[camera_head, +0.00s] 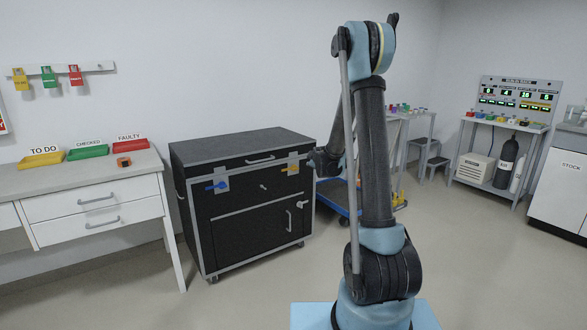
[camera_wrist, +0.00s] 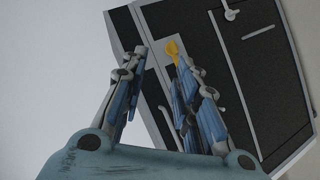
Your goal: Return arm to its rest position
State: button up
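My arm (camera_head: 372,150) stands upright in the middle of the head view, with its elbow high up. Its outer end points toward the black cabinet and is largely hidden behind the arm; a dark part shows left of the upright link. In the wrist view my gripper (camera_wrist: 163,58) has its two fingers apart with a clear gap and nothing held. The black cabinet (camera_head: 251,226) stands behind it and also shows tilted in the wrist view (camera_wrist: 262,75). The cabinet's yellow latch (camera_wrist: 173,49) appears close to the right fingertip; I cannot tell the distance.
A blue latch (camera_head: 217,186) is on the cabinet's left front. A desk (camera_head: 95,200) with yellow, green and red trays stands at left. A blue cart (camera_head: 337,194) is behind my arm. A rack table (camera_head: 490,185) and stock counter (camera_head: 560,190) stand right. Floor at right front is clear.

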jog(key=s+d+r+m+g, duration=0.2)
jog(key=s, duration=0.7)
jog(key=s+d+r+m+g+h, duration=0.1)
jog(key=s+d+m+g, duration=0.15)
jog(key=s, duration=0.65)
jog(key=s+d+r+m+g, duration=0.1)
jog(key=s+d+r+m, duration=0.1)
jog(key=s, duration=0.7)
jog(key=s+d+f+m+g, duration=0.1)
jog(key=s+f+m, duration=0.1)
jog(key=s, duration=0.8)
jog(key=s+f+m+g, duration=0.2)
jog(key=s+f, duration=0.1)
jog(key=s, duration=0.7)
jog(key=s+d+f+m+g, duration=0.1)
jog(key=s+f+m+g, duration=0.1)
jog(key=s, duration=0.9)
jog(key=shift+d+f+m, duration=0.35)
jog(key=shift+f+m, duration=0.2)
jog(key=shift+f, duration=0.25)
jog(key=shift+g, duration=0.25)
jog(key=shift+w+f, duration=0.2)
jog(key=shift+w, duration=0.2)
jog(key=shift+o, duration=0.2)
